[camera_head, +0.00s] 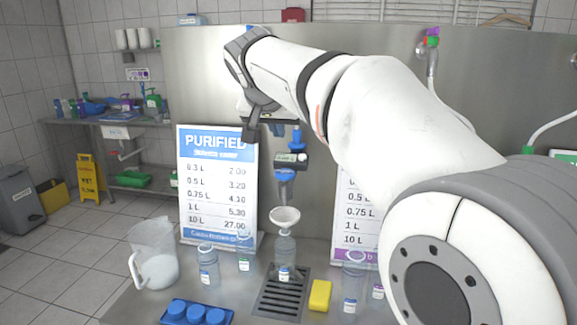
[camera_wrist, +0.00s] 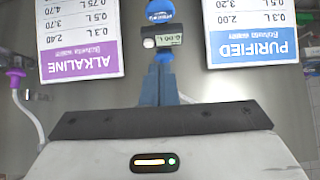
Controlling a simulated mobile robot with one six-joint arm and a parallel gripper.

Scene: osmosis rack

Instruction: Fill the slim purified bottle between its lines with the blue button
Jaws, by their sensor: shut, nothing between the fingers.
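A clear bottle (camera_head: 284,262) stands upright on the drain grate, a white funnel (camera_head: 285,216) at its mouth; I cannot make out its lines or any water level. Above it hangs the purified tap with a blue nozzle (camera_head: 285,176), a small display (camera_head: 291,159) and a blue part on top (camera_head: 296,137), likely the button. The wrist view shows the display (camera_wrist: 163,41) upside down, apparently near zero, and blue parts of the tap (camera_wrist: 160,12). My gripper (camera_head: 249,136) is shut and empty, left of the tap's top; its fingers (camera_wrist: 158,88) point towards the tap in the wrist view.
The PURIFIED price board (camera_head: 218,185) stands behind left, the other board (camera_head: 357,215) behind right. Other bottles (camera_head: 208,265) (camera_head: 353,283) stand either side of the drain grate (camera_head: 279,300). A yellow sponge (camera_head: 320,295), blue caps (camera_head: 197,313) and a jug (camera_head: 153,258) are nearby.

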